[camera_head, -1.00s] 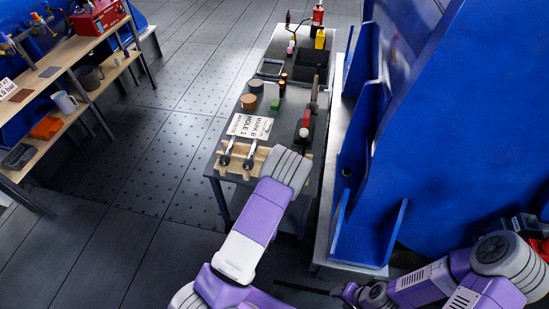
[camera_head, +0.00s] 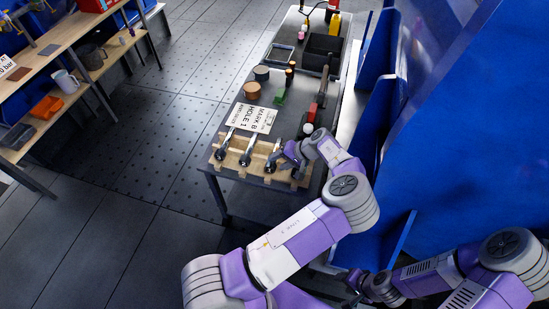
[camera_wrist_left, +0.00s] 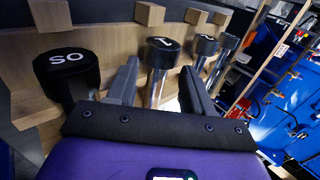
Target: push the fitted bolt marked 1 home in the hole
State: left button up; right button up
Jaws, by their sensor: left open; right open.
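In the left wrist view the bolt that seems marked 1 (camera_wrist_left: 163,50) shows between the fingers of my left gripper (camera_wrist_left: 160,85). The fingers are open, one on each side of its shank; contact is not visible. Two more bolts (camera_wrist_left: 207,46) stand beyond it; their marks are unclear. A wider black head (camera_wrist_left: 67,72) with a mark like "SO" is at the left. My left gripper (camera_head: 285,160) is at the rack's right part. My right gripper (camera_head: 358,284) is low, away from the table.
A printed card (camera_head: 251,117) reading "HOLE 1" and "MARK 8" lies behind the rack. Blue panels (camera_head: 470,140) rise to the right.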

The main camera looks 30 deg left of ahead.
aim_at(273, 163)
pick_arm(q)
jog(key=x, duration=0.3)
jog(key=shift+s+a+f+b, duration=0.1)
jog(key=shift+b, duration=0.3)
grip_shut()
